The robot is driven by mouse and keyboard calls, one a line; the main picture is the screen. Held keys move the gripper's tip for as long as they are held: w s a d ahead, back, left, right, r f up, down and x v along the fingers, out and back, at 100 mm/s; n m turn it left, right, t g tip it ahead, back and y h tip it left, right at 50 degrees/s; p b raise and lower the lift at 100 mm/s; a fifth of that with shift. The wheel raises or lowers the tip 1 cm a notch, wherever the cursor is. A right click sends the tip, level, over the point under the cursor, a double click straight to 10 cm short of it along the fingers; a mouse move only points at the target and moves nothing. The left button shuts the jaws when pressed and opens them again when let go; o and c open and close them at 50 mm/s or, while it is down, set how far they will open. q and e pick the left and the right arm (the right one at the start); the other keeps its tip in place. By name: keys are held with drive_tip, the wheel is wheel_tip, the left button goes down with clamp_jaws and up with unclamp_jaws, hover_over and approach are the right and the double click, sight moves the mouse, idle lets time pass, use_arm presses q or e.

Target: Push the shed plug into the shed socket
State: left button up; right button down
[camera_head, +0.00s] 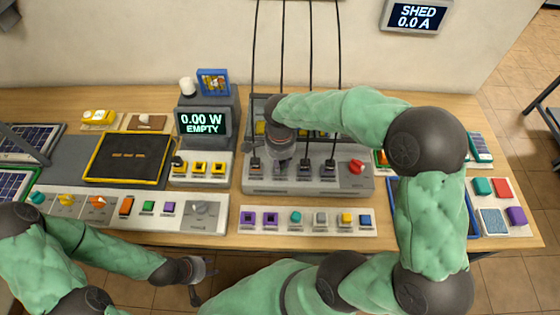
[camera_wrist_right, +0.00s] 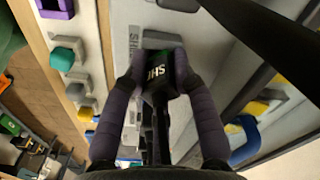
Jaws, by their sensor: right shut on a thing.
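My right gripper (camera_wrist_right: 155,85) is shut on a dark plug (camera_wrist_right: 157,72) with a partly readable white label beginning "SH". It holds the plug at the grey socket block (camera_wrist_right: 162,41), beside panel lettering that starts "SHE". I cannot tell whether the plug is seated in it or just in front. In the head view my right gripper (camera_head: 281,156) is over the plug row of the grey panel (camera_head: 262,185) and hides much of its plug and socket. My left gripper (camera_head: 203,281) is open and empty, in front of the table edge.
Neighbouring plugs (camera_head: 305,167) stand close by on the panel, with black cables hanging from above. A red knob (camera_head: 356,166) is to the right. The wall display (camera_head: 417,16) reads "SHED 0.0 A". A meter (camera_head: 203,122) reads "0.00 W EMPTY". A button strip (camera_head: 308,220) lies in front.

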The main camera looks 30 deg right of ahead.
drive_tip(key=shift+f, duration=0.25)
drive_tip(key=c, duration=1.3)
unclamp_jaws()
drive_tip(key=shift+o, duration=0.2)
drive_tip(key=shift+r+p, duration=3.65)
drive_tip(key=shift+r, duration=1.9)
